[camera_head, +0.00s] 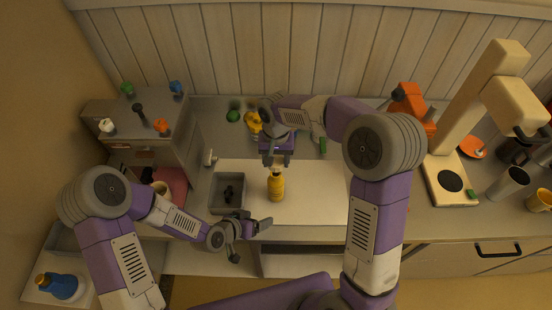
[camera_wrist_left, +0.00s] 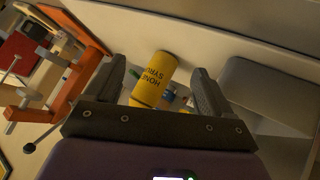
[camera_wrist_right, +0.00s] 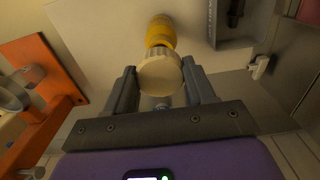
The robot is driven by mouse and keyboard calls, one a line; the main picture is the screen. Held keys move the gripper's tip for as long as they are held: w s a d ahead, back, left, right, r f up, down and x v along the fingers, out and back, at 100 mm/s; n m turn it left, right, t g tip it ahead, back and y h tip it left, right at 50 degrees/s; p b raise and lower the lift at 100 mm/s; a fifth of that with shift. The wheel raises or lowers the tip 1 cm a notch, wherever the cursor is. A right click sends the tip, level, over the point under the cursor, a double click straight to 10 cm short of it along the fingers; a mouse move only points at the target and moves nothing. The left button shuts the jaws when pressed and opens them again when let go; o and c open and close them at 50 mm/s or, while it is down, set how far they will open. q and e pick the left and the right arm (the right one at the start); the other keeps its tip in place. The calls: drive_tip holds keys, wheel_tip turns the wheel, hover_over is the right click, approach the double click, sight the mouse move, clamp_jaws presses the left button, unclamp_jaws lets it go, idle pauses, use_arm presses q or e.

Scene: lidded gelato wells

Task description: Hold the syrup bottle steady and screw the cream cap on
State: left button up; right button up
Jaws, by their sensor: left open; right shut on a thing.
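The yellow syrup bottle (camera_head: 276,187) stands upright on the white board, its dark lettering upside down in the left wrist view (camera_wrist_left: 154,75). My right gripper (camera_head: 274,160) is just behind the bottle's top in the head view. It is shut on the round cream cap (camera_wrist_right: 160,75), which overlaps the bottle (camera_wrist_right: 160,32) in the right wrist view. I cannot tell whether cap and bottle touch. My left gripper (camera_head: 254,226) is open and empty at the board's front edge, below and left of the bottle. In its wrist view the bottle shows between the spread fingers, beyond their tips.
A grey tray (camera_head: 214,207) with a dark object stands left of the bottle. A cabinet with coloured knobs (camera_head: 185,142) is farther left. A cream machine (camera_head: 436,178) and cups are at the right. The board (camera_head: 318,195) is clear right of the bottle.

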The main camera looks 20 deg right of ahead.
sight(271, 196)
use_arm(q)
drive_tip(key=w+m, duration=0.1)
drive_tip(key=w+d+m+t+h, duration=0.1)
drive_tip(key=w+m, duration=0.1)
drive_tip(key=w+m+t, duration=0.1)
drive_tip(key=w, duration=0.1)
drive_tip(key=shift+d+r+m+h, duration=0.1)
drive_tip(key=shift+d+m+h, duration=0.25)
drive_tip(key=shift+m+h, duration=0.05)
use_arm(e)
drive_tip(key=shift+w, duration=0.1)
use_arm(q)
drive_tip(key=shift+x, duration=4.95)
drive_tip(key=shift+w, duration=0.1)
drive_tip(key=shift+c, duration=0.3)
drive_tip(key=c, duration=1)
drive_tip(key=shift+a, duration=0.1)
use_arm(e)
drive_tip(key=shift+f, duration=0.1)
use_arm(q)
drive_tip(key=o, duration=0.6)
drive_tip(key=c, duration=0.6)
